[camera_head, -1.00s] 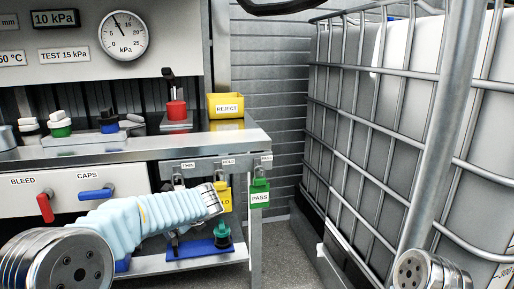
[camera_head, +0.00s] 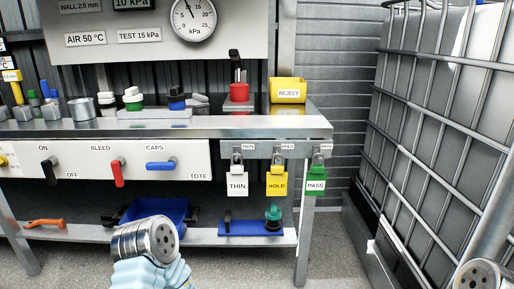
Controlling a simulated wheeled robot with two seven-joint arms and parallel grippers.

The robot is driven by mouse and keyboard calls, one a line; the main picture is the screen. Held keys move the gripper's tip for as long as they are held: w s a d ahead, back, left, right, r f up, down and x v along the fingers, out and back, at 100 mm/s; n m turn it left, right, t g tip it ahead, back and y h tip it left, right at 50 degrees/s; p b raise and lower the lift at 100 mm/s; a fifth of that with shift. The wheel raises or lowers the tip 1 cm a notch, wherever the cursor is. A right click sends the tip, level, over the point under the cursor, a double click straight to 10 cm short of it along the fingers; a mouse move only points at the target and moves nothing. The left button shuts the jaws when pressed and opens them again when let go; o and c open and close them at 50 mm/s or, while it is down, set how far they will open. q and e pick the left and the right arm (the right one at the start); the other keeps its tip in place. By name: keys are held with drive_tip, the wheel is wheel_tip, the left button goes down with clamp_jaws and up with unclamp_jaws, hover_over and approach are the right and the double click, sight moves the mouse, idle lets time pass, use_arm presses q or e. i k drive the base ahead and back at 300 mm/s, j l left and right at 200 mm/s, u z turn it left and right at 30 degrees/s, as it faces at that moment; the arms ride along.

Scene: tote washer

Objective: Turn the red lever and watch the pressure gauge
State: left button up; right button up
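The red lever (camera_head: 118,172) is on the white panel under the bench top, below the BLEED label. It hangs down, tilted slightly. The round pressure gauge (camera_head: 194,18) is on the grey backboard, its top edge cut off by the frame. Its dark needle points up and to the left; the exact reading is too small to tell. A part of my arm with a pale blue sleeve and metal end (camera_head: 146,242) is at the bottom, below and right of the lever and apart from it. No gripper fingers show for either arm.
A black ON/OFF lever (camera_head: 48,172) and a blue CAPS lever (camera_head: 174,165) flank the red one. THIN (camera_head: 237,184), HOLD (camera_head: 277,184) and PASS (camera_head: 316,184) tags hang at right. A blue tray (camera_head: 158,211) sits on the lower shelf. A caged tank (camera_head: 430,110) blocks the right.

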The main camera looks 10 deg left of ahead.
sight(117, 165)
drive_tip(key=k+u, duration=0.15)
drive_tip(key=u, duration=1.3)
